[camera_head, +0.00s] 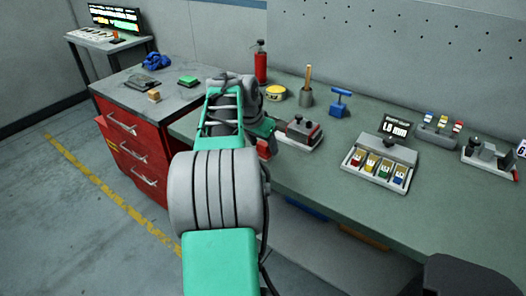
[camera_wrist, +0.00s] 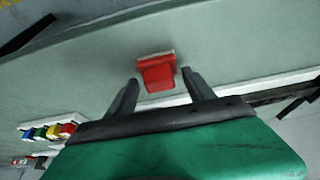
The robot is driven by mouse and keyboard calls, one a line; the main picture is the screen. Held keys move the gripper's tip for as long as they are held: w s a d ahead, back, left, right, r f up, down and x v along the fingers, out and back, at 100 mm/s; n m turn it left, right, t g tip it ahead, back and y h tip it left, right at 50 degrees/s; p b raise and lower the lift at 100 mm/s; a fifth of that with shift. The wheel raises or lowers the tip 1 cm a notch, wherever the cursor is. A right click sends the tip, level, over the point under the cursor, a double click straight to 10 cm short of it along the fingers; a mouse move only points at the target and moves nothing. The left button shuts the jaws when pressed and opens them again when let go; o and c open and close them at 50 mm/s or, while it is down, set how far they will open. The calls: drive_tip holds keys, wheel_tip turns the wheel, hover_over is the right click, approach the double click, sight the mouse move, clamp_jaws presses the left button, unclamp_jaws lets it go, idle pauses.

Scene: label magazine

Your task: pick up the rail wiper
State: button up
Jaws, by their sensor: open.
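A small red block with a pale edge, which looks like the rail wiper, lies on the grey-green bench (camera_head: 330,168). It shows in the wrist view (camera_wrist: 156,73) and, partly hidden by my arm, in the head view (camera_head: 264,149). In the wrist view my gripper (camera_wrist: 160,76) is open, with its two dark fingertips on either side of the block's near part. The frames do not show clearly how high the fingertips are above the bench. In the head view the fingers are hidden behind my arm.
A grey device with a red top (camera_head: 302,130) stands close beside the block. A tray with coloured pieces (camera_head: 380,165) is further right. A red drawer cabinet (camera_head: 133,148) is left.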

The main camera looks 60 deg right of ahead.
drive_tip(key=shift+c, duration=0.4)
drive_tip(key=c, duration=1.1)
drive_tip(key=shift+r, duration=0.6)
drive_tip(key=s+a+r, duration=0.2)
drive_tip(key=a+r, duration=1)
drive_tip(key=a, duration=0.1)
drive_tip(key=shift+s+a, duration=0.4)
